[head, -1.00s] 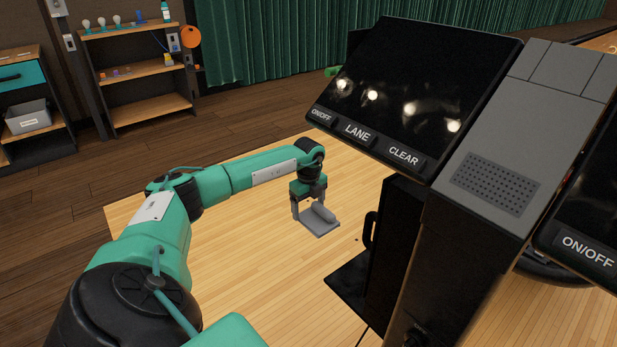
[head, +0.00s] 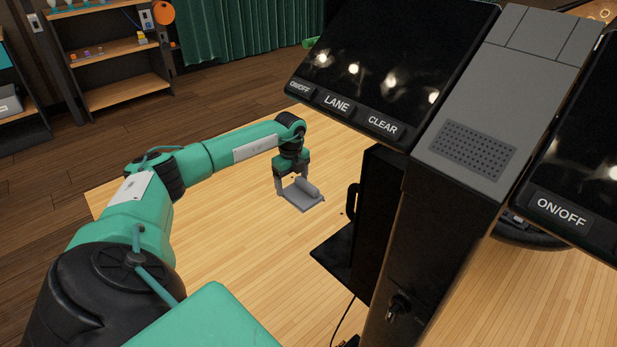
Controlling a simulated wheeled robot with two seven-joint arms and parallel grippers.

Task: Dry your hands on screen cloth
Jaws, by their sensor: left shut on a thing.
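My left gripper (head: 295,189) is at the end of my green arm, above the pale wood floor and left of the black console stand. It is shut on a small grey piece (head: 305,199), flat with a raised roll at one side. This looks like the screen cloth, but it is too small to be sure. The piece hangs clear of the console. The left screen (head: 400,55) is dark, with bright reflections and ON/OFF, LANE and CLEAR buttons below it. My right gripper is not in view.
The grey console top (head: 520,60) with a speaker grille stands between the left screen and a second screen (head: 590,160) at the right edge. A black box with a handle (head: 368,215) is beside the stand. Shelves (head: 115,60) stand far back left. The floor left of the console is clear.

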